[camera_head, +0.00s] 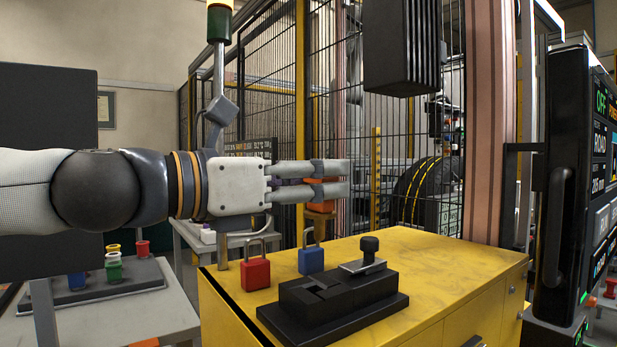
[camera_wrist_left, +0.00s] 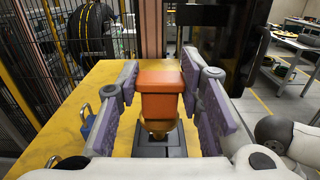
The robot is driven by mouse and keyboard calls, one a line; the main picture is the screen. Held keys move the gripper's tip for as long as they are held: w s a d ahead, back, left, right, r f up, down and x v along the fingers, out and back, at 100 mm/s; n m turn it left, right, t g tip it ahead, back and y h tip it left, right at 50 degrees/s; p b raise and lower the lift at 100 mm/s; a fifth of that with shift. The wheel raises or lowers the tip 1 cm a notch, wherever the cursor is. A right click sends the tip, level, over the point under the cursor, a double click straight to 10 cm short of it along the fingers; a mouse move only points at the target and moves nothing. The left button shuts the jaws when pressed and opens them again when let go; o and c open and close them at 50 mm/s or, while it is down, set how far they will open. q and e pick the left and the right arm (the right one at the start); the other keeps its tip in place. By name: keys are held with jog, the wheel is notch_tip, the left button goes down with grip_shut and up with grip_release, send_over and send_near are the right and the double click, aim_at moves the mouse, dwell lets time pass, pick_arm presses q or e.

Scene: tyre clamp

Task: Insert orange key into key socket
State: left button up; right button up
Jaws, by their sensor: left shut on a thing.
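The orange key (camera_head: 322,195) is held between the fingers of my left gripper (camera_head: 335,180), above the yellow cabinet. A brass-coloured shaft hangs down below its orange head. In the left wrist view the orange key (camera_wrist_left: 160,95) stands upright between the two finger pads of the left gripper (camera_wrist_left: 160,100). The black key socket (camera_head: 325,296) sits on the cabinet top, lower in the head view. The key is apart from it in that view. In the wrist view a dark base (camera_wrist_left: 160,146) shows behind and below the key, partly hidden by it. My right gripper does not show.
A red padlock (camera_head: 255,273) and a blue padlock (camera_head: 311,260) stand on the yellow cabinet (camera_head: 440,262) beside the socket. A black knob (camera_head: 370,247) stands on a plate at the socket block. A control panel (camera_head: 570,190) is at the right. The cabinet's right side is clear.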

pick_arm(q)
jog(key=shift+s+a+r, duration=0.2)
jog(key=shift+a+r, duration=0.05)
jog(key=shift+w+f, duration=0.15)
jog(key=shift+f, duration=0.6)
jog(key=shift+w+f, duration=0.1)
jog(key=shift+f, duration=0.6)
jog(key=shift+s+a+f+b, duration=0.1)
jog(key=shift+f+b, duration=0.75)
jog(key=shift+f, duration=0.75)
jog(key=shift+s+f+b, duration=0.1)
jog(key=shift+f+b, duration=0.7)
jog(key=shift+f, duration=0.8)
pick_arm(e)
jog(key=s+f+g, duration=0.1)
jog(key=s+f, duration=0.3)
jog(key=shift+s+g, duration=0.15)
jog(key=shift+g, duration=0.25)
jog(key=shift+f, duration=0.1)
pick_arm(q)
jog(key=o, duration=1.3)
